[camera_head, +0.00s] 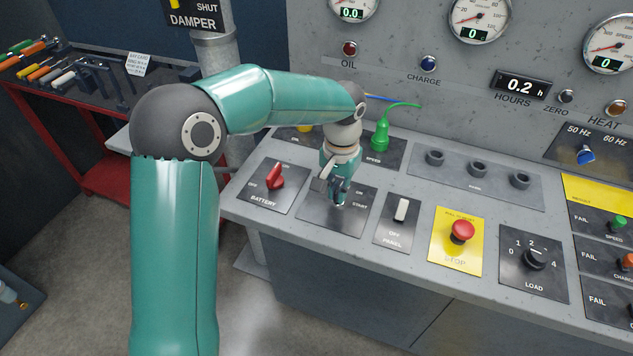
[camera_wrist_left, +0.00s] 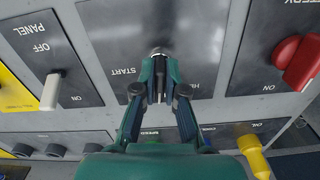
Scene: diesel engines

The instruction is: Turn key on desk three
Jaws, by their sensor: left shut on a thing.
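My left gripper (camera_head: 339,190) is over the black ON/START key plate (camera_head: 318,220) on the grey desk, between the BATTERY plate and the PANEL switch. In the left wrist view the gripper (camera_wrist_left: 159,92) is shut on the key (camera_wrist_left: 158,52) at its metal lock; the fingers hide most of the key. The plate (camera_wrist_left: 110,40) shows the word START beside the fingers. The key's exact angle is hidden. My right gripper is not in view.
A red BATTERY knob (camera_head: 276,176) stands left of the key plate. A white PANEL switch (camera_head: 401,210), a red STOP button (camera_head: 462,232) and a black LOAD knob (camera_head: 536,258) are to the right. A green plug (camera_head: 380,138) stands behind the gripper.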

